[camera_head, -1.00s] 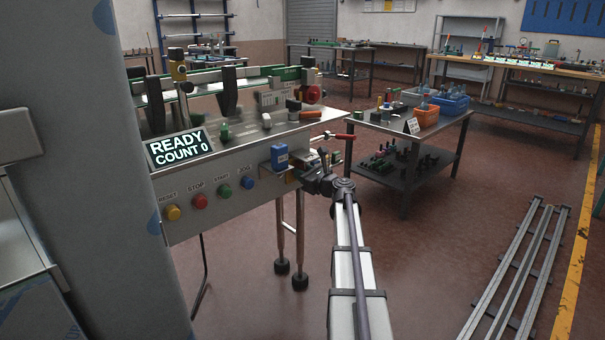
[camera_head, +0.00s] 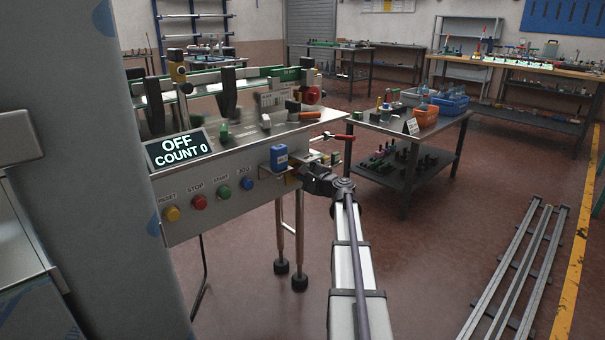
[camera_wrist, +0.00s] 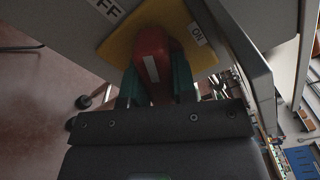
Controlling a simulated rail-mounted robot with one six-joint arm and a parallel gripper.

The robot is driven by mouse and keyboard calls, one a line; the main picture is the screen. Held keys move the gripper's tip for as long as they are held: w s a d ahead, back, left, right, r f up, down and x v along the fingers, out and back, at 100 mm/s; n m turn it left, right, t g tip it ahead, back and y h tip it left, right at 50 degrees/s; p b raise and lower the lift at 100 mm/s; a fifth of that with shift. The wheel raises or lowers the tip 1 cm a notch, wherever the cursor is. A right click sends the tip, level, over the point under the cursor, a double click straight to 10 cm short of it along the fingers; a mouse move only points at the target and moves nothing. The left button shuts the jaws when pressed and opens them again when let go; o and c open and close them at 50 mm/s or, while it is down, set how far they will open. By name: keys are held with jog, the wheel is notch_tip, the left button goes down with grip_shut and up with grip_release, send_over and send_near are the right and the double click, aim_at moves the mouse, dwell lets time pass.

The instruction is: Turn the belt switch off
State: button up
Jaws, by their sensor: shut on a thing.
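The belt switch is a red handle (camera_wrist: 152,66) with a white line along it, on a yellow plate (camera_wrist: 120,46). My gripper (camera_wrist: 155,85) is shut on the red handle, with a green finger on either side. In the head view my gripper (camera_head: 294,176) is at the right end of the machine's front panel, and the switch is largely hidden there. The machine's display (camera_head: 177,149) reads "OFF COUNT 0".
Yellow, red, green and blue buttons (camera_head: 200,202) line the panel left of my gripper. A blue box (camera_head: 279,158) sits just above it. A table (camera_head: 405,185) with bins stands to the right. Rails (camera_head: 520,270) lie on the floor at right.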

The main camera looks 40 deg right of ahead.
jog(key=n, duration=0.5)
jog(key=shift+r+n, duration=0.1)
jog(key=shift+n, duration=0.3)
dwell(0.4)
jog(key=o, duration=0.9)
jog(key=s, duration=0.7)
jog(key=s+d, duration=0.1)
jog(key=s, duration=0.2)
jog(key=shift+s, duration=0.4)
